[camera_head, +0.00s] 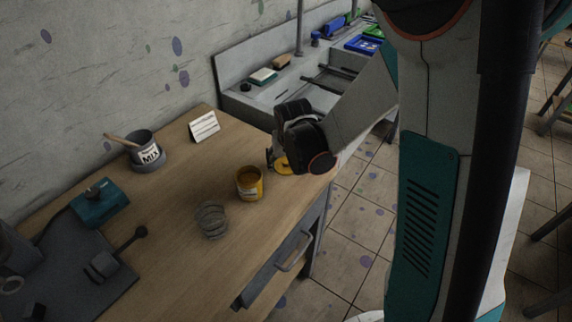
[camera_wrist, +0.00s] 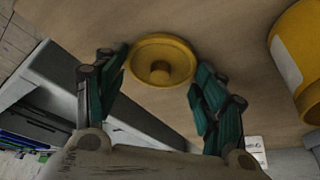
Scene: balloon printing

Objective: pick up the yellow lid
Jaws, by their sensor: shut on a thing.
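The yellow lid (camera_wrist: 162,50) is a round disc with a raised rim and a central knob, seen between my fingers in the wrist view. It also shows in the head view (camera_head: 283,169), partly hidden by my gripper near the table's right edge. My gripper (camera_wrist: 162,76) has its two green fingers at the lid's left and right rims and is shut on it. In the head view my gripper (camera_head: 272,160) is low over the table; I cannot tell whether the lid touches the wood.
An open yellow can (camera_head: 250,185) stands left of the lid, close by; it also shows in the wrist view (camera_wrist: 300,50). A wire coil (camera_head: 211,221), a MIX pot (camera_head: 147,152) and a white card (camera_head: 203,126) are on the table (camera_head: 190,183). A sink counter (camera_head: 257,103) is behind.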

